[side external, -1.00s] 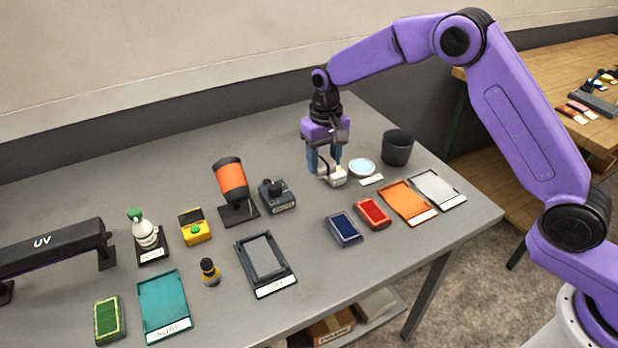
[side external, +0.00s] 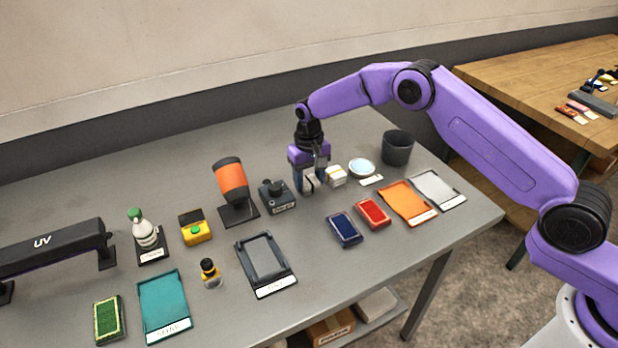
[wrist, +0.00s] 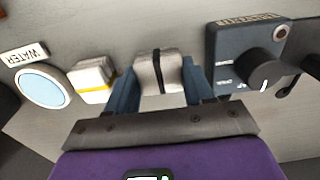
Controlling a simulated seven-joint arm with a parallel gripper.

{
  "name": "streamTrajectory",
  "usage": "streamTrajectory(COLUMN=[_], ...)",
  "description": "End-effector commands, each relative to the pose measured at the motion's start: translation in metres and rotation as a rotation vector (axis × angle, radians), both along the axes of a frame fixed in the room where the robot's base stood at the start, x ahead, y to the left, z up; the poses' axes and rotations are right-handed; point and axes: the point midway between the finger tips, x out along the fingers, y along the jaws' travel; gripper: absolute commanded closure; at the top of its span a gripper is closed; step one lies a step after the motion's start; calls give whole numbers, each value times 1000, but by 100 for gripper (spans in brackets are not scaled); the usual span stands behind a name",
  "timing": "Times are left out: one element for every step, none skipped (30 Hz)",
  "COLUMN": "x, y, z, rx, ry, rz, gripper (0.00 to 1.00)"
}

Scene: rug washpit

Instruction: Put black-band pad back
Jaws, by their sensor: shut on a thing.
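My gripper (side external: 310,188) is shut on the black-band pad, a small pale block with a dark stripe across its middle. In the wrist view the black-band pad (wrist: 158,72) sits between my two blue fingers (wrist: 157,88). In the side view the pad (side external: 310,184) is partly hidden by the fingers, low over the grey table; I cannot tell whether it touches the table. A second pale pad with a yellow band (wrist: 92,80) rests just to the left in the wrist view, apart from the held pad; it also shows in the side view (side external: 337,175).
A dark box with a knob (side external: 277,196) stands close left of my gripper. The round water dish (side external: 361,168) and dark cup (side external: 397,149) are to the right. Blue (side external: 345,229) and red (side external: 373,212) pads lie in front. The table behind my gripper is clear.

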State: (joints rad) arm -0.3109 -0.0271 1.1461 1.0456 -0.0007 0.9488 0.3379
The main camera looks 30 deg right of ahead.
Motion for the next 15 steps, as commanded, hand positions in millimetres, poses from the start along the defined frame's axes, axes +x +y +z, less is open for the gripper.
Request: streamTrajectory(x=[0,0,0,0,0,0,0,0,0,0,0,0,0,0,0], y=[0,0,0,0,0,0,0,0,0,0,0,0,0,0,0], z=[1,1,1,1,1,0,-1,-2,-3,-3,-2,-2,-2,-2,-2], rx=[1,1,0,0,0,0,0,0,0,0,0,0,0,0,0], ry=[-1,-2,-1,-1,-1,-1,-1,-1,-1,-1,-1,-1,-1,-1,-1], rz=[0,0,0,0,0,0,0,0,0,0,0,0,0,0,0], gripper=[72,72,72,72,72,72,72,72,72,41,32,22,22,22,22])
